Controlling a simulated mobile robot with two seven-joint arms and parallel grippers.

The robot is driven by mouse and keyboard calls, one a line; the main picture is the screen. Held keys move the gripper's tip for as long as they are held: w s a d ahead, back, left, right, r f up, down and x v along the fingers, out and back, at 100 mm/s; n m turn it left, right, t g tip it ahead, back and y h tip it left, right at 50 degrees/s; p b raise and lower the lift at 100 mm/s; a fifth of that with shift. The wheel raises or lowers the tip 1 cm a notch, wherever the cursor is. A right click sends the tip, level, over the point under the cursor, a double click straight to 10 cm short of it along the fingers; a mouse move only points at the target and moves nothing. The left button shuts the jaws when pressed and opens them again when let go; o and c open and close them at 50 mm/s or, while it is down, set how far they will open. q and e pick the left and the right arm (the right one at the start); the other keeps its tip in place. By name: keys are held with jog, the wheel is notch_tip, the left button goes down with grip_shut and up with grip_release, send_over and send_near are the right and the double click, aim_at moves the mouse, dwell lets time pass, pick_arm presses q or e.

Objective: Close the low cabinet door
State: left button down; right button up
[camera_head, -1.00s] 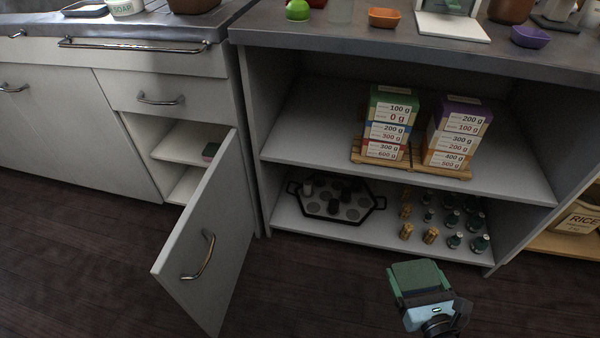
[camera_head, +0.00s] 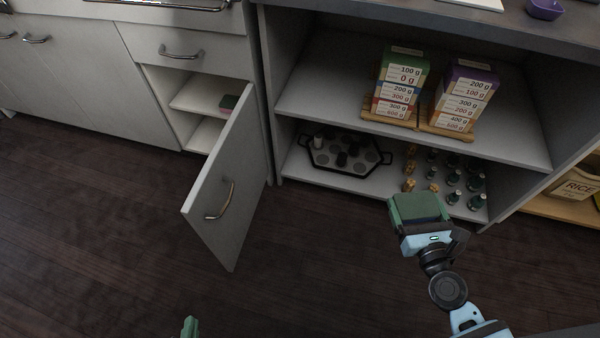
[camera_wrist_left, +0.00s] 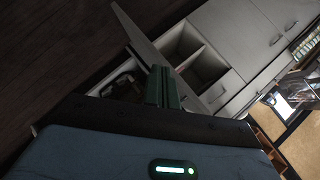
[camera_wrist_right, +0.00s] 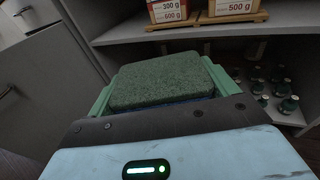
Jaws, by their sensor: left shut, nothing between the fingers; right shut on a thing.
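The low cabinet door (camera_head: 228,182) stands wide open, swung out toward me, with a curved metal handle (camera_head: 220,200) on its face. Behind it the cabinet's inside (camera_head: 190,112) shows a shelf. The door also shows in the left wrist view (camera_wrist_left: 136,32). My left gripper (camera_head: 190,327) just enters at the bottom edge, in front of the door and apart from it; its fingers are together and empty. My right gripper (camera_head: 418,207) is to the right of the door, before the open shelves, shut on a green sponge-like block (camera_wrist_right: 160,80).
The open shelf unit (camera_head: 400,160) right of the door holds weight-labelled boxes (camera_head: 462,95), a black tray (camera_head: 345,152) and several small bottles (camera_head: 475,185). The dark floor (camera_head: 110,230) left of the door is clear.

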aim_at(207, 198)
notch_tip(207, 198, up, 2)
jog(key=shift+w+r+p, duration=0.1)
jog(key=shift+p, duration=0.45)
pick_arm(q)
jog(key=w+d+r+m+t+h, duration=0.3)
jog(key=w+d+r+m+t, duration=0.5)
jog(key=w+r, duration=0.45)
pick_arm(e)
jog(key=shift+r+p, duration=0.35)
jog(key=shift+r, duration=0.15)
jog(key=shift+w+r+p, duration=0.1)
jog(key=shift+r+p, duration=0.25)
jog(key=shift+r, duration=0.25)
pick_arm(q)
jog(key=shift+m+g, duration=0.3)
jog(key=shift+g, duration=0.3)
jog(key=w+a, duration=0.1)
jog(key=w, duration=0.2)
jog(key=w+a, duration=0.1)
jog(key=w, duration=0.3)
jog(key=w+a, duration=0.1)
jog(key=w, duration=0.3)
jog(key=shift+a, duration=0.15)
